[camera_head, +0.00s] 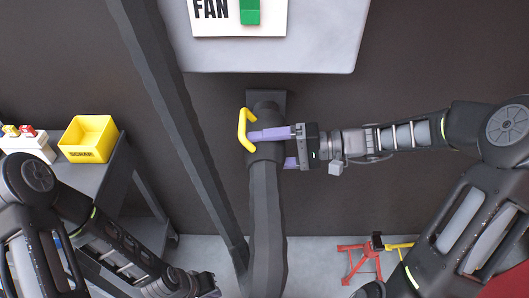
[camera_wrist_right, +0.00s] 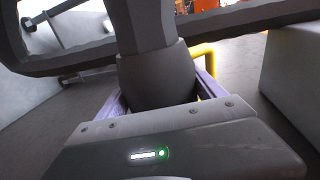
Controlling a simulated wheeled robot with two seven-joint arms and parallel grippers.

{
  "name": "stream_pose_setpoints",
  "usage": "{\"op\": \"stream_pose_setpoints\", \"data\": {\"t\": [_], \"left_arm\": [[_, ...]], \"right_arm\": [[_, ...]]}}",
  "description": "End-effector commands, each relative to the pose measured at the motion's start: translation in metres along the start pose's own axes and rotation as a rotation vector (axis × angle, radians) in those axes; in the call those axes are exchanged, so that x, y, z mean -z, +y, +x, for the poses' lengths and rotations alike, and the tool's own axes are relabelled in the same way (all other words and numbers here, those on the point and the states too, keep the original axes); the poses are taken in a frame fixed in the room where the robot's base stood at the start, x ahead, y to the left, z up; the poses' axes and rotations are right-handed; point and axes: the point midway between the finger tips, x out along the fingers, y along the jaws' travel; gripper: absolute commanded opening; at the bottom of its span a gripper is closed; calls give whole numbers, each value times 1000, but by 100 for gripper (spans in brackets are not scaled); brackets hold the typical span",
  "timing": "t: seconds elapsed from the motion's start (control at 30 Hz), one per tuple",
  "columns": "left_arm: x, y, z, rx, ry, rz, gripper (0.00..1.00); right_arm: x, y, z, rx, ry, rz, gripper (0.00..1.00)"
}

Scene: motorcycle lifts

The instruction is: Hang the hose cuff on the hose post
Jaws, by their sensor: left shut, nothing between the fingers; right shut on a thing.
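In the right wrist view the cuff (camera_wrist_right: 155,78) sits between the fingers, with the yellow handle (camera_wrist_right: 206,58) behind. A dark square plate (camera_head: 281,97) shows just above the cuff; I cannot tell whether it belongs to the hose post. My left gripper (camera_head: 208,286) is shut and empty at the bottom.
A grey panel with a FAN sign (camera_head: 225,22) and green switch hangs above. A dark slanted beam (camera_head: 175,110) runs left of the hose. At left, a bench (camera_head: 105,178) carries a yellow bin (camera_head: 88,138). A red stand (camera_head: 362,258) is on the floor, lower right.

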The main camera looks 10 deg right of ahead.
Motion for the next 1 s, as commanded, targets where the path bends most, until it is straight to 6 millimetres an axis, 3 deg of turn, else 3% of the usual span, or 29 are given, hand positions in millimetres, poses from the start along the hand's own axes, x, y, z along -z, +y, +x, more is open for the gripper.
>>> {"op": "stream_pose_setpoints", "data": {"t": [0.63, 0.67, 0.9, 1.0], "left_arm": [[0, -1, 2, 0, 0, 0, 0], [0, -1, 2, 0, 0, 0, 0], [0, -1, 2, 0, 0, 0, 0], [0, -1, 2, 0, 0, 0, 0]], "right_arm": [[9, -1, 2, 2, -3, -1, 10], [9, -1, 2, 2, -3, -1, 81], [9, 0, 2, 1, -3, 0, 100], [9, 0, 2, 0, -3, 0, 100]]}}
